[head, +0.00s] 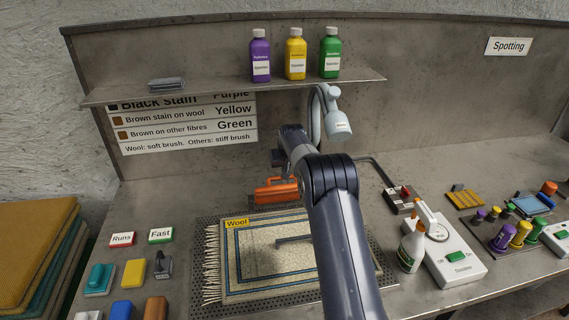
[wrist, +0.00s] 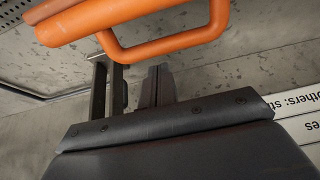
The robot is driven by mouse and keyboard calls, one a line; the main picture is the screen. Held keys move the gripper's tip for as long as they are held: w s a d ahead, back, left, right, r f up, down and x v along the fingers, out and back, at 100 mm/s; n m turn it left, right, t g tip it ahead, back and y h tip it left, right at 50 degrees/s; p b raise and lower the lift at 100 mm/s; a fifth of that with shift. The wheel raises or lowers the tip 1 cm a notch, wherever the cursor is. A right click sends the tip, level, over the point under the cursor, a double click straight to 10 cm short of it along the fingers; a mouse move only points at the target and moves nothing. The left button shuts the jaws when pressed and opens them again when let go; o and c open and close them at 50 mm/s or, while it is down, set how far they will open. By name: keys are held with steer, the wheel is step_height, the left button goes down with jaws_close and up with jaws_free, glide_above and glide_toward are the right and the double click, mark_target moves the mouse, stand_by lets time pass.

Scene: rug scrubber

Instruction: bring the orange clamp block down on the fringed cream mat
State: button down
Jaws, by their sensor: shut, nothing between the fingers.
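The orange clamp block (head: 272,192) with its looped handle is at the back edge of the fringed cream mat (head: 262,280), behind the yellow Wool label. It fills the upper part of the wrist view (wrist: 75,20), its handle loop towards my fingers. The mat has a blue border line and fringe on its left, and lies on a perforated dark plate. My arm hides part of its right side. My gripper (wrist: 130,88) is shut and empty, close beside the handle in the wrist view; whether it touches cannot be told. In the head view my arm hides most of it.
A grey rod (head: 294,239) shows over the mat. A shelf (head: 200,90) with purple, yellow and green bottles hangs behind. A white spray bottle (head: 411,250) and a scale-like device (head: 455,262) stand right. Brushes and coloured blocks lie left.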

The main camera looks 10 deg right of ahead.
steer(key=shift+s+f, duration=0.1)
steer(key=shift+s, duration=0.35)
steer(key=shift+s+b, duration=0.1)
steer(key=shift+b, duration=0.3)
steer(key=shift+s+f+b, duration=0.1)
steer(key=shift+f+b, duration=0.05)
steer(key=shift+b, duration=0.2)
steer(key=shift+s+t+b, duration=0.15)
steer(key=shift+t+b, duration=0.15)
